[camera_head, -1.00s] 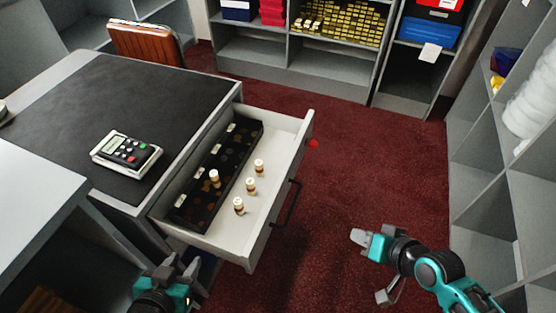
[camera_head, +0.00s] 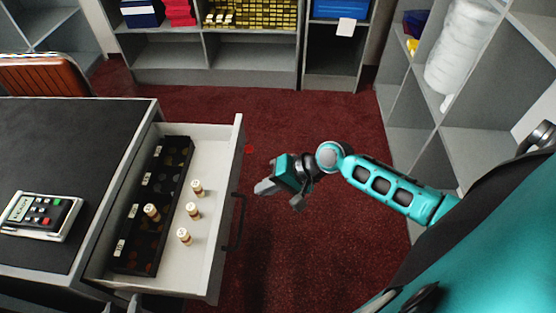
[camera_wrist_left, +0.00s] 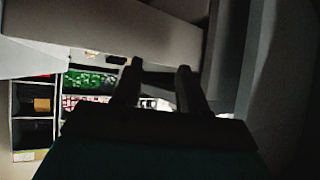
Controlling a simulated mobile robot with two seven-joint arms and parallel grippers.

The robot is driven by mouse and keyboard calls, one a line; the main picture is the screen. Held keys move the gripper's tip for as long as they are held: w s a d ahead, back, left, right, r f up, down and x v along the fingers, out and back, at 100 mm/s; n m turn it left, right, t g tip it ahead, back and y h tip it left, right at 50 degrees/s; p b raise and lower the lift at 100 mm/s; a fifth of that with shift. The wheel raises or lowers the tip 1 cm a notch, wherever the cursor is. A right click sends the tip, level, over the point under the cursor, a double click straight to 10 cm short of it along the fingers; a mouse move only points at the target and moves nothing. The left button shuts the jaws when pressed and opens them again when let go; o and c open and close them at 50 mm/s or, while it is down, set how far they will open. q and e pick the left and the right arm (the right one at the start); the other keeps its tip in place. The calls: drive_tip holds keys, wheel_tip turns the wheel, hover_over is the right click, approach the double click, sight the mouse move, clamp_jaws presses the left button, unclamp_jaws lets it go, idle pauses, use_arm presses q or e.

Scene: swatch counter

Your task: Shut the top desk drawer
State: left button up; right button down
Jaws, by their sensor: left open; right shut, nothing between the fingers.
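The top desk drawer (camera_head: 208,160) is pulled well out of the desk (camera_head: 70,130) in the head view, with its dark handle (camera_head: 235,222) on its right-hand front. It holds a black tray (camera_head: 140,255) and several small cork-coloured pieces (camera_head: 193,211). My right gripper (camera_head: 280,197) is shut and empty, to the right of the drawer front and apart from it. My left gripper (camera_head: 122,304) shows only its fingertips at the bottom edge, by the drawer's near side. In the left wrist view its two fingers (camera_wrist_left: 160,72) are open below a pale panel; contact cannot be told.
A calculator (camera_head: 40,214) lies on the desk. A brown chair (camera_head: 45,74) stands behind it. Grey shelves (camera_head: 210,75) line the back, and more stand at the right (camera_head: 470,150). Red carpet (camera_head: 320,120) is clear beyond the drawer.

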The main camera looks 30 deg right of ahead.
sight(230, 195)
drive_tip(key=w+a, duration=0.1)
drive_tip(key=w+a+f, duration=0.1)
drive_tip(key=w+a, duration=0.1)
drive_tip(key=a, duration=0.1)
drive_tip(key=shift+a+f, duration=0.1)
drive_tip(key=shift+f, duration=0.3)
use_arm(q)
drive_tip(key=shift+f, duration=0.3)
use_arm(e)
drive_tip(key=shift+w+a, duration=0.25)
drive_tip(key=shift+a, duration=0.1)
